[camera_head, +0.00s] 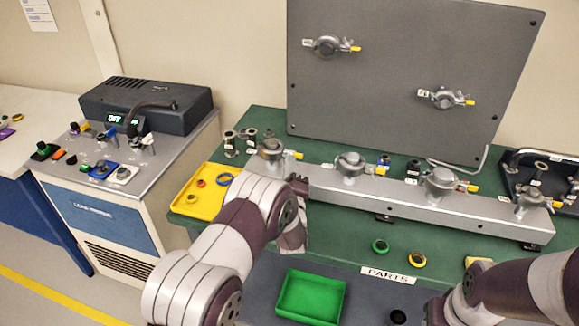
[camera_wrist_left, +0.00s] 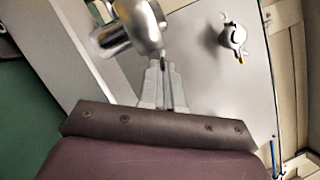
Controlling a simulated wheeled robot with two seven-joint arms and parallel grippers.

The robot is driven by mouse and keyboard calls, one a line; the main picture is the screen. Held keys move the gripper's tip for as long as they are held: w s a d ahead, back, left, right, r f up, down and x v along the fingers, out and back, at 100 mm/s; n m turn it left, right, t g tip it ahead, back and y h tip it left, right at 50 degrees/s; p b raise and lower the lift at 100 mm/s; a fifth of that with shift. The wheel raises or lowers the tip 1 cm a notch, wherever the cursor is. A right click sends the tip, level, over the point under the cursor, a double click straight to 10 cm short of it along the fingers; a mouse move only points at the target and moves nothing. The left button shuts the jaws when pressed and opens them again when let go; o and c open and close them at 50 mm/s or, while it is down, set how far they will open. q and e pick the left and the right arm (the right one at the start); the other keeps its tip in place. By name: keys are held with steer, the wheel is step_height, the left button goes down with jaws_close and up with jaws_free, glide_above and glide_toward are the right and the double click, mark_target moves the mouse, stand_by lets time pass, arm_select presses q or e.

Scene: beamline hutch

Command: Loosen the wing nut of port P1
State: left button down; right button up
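Several metal ports with clamps stand on a silver rail (camera_head: 415,203) in the head view. Their labels are too small to read, so I cannot tell which is P1. The leftmost clamp (camera_head: 270,150) and the one right of it (camera_head: 350,165) have yellow-tipped wing nuts, such as this wing nut (camera_head: 297,155). My left gripper (camera_head: 300,186) is at the rail's left end, its fingers mostly hidden. In the left wrist view, my left gripper's fingers (camera_wrist_left: 162,68) are close together, tips at a metal clamp (camera_wrist_left: 140,25). Whether they grip its wing nut is unclear. My right gripper is out of view.
A grey upright panel (camera_head: 395,70) behind the rail carries two more ports. A black rack (camera_head: 515,185) stands at right, a control cabinet (camera_head: 150,190) at left.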

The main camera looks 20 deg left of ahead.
arm_select(q)
steer(key=n+g+h+b, duration=0.1)
steer(key=n+g+h, duration=0.1)
steer(key=n, duration=0.4)
steer(key=r+n+g+h+b, duration=0.1)
steer(key=n+g+h+b, duration=0.1)
steer(key=n, duration=0.5)
steer(key=a+r+n+g+h+b, duration=0.1)
steer(key=n+g+h+b, duration=0.1)
steer(key=n, duration=0.5)
steer(key=shift+r, duration=0.15)
stand_by(0.5)
steer(key=shift+r, duration=0.1)
stand_by(0.3)
